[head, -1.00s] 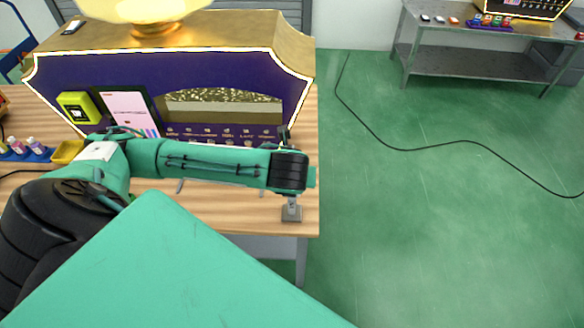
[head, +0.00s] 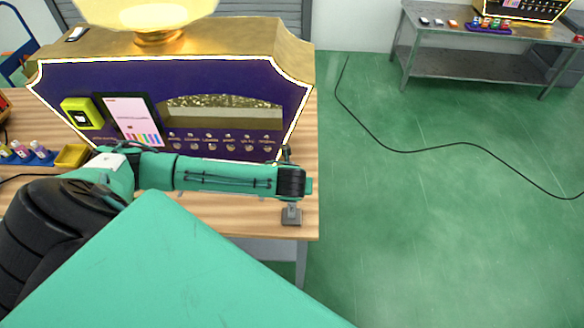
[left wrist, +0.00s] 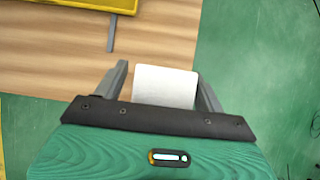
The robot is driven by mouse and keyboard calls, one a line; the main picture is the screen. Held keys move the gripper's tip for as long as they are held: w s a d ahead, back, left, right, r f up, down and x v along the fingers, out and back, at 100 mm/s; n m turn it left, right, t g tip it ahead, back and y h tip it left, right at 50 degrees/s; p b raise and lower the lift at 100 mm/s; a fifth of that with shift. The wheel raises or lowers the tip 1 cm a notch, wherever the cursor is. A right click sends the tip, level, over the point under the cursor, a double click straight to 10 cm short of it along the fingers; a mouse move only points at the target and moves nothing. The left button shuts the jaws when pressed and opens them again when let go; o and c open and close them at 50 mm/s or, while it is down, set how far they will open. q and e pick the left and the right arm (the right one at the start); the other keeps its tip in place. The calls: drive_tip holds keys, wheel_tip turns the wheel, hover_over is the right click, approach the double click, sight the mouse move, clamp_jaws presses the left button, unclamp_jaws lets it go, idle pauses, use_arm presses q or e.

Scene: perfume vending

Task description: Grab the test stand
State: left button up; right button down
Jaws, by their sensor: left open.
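A small grey stand (head: 291,217) with a flat base and a short post is at the front right corner of the wooden table, directly below my left wrist in the head view. My left gripper (left wrist: 165,78) is open in the left wrist view, with one dark finger on each side of a pale, flat-topped block (left wrist: 166,87). This block looks like the stand seen from above. I cannot tell whether the fingers touch it. In the head view my left arm hides the fingers. My right gripper is not in view.
A purple and gold perfume machine (head: 240,85) stands on the table (head: 265,215) behind my left arm, with a tablet (head: 133,120) and a yellow-green box (head: 82,113) at its front. Bottles in a blue rack (head: 30,155) are at left.

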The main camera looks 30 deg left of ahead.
use_arm(q)
clamp_jaws()
idle(0.3)
drive_tip(key=shift+r, duration=0.1)
